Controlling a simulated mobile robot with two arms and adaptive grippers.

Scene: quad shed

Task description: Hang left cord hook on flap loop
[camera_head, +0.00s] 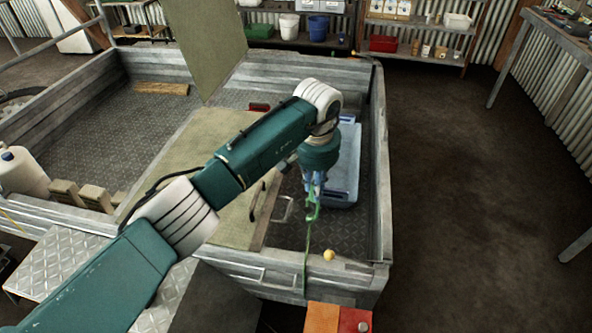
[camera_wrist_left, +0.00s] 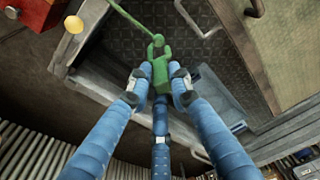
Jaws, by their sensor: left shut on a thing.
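My left gripper (camera_head: 315,188) is shut on the green cord hook (camera_head: 312,212), above the trailer's right compartment. In the left wrist view, the blue fingers (camera_wrist_left: 159,80) close around the hook (camera_wrist_left: 158,62), whose forked end points away from the palm. A green cord (camera_head: 306,262) runs from the hook down over the near trailer wall. A silver U-shaped loop (camera_head: 284,208) stands at the right edge of the beige flap (camera_head: 185,160), just left of the hook and apart from it in the picture. The loop also shows in the left wrist view (camera_wrist_left: 199,24). My right gripper is out of view.
A blue crate (camera_head: 344,165) lies in the compartment behind my gripper. A yellow ball (camera_head: 329,255) sits at the near wall (camera_head: 290,275). Another beige panel (camera_head: 210,40) stands upright at the back. Open floor (camera_head: 465,200) lies to the right.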

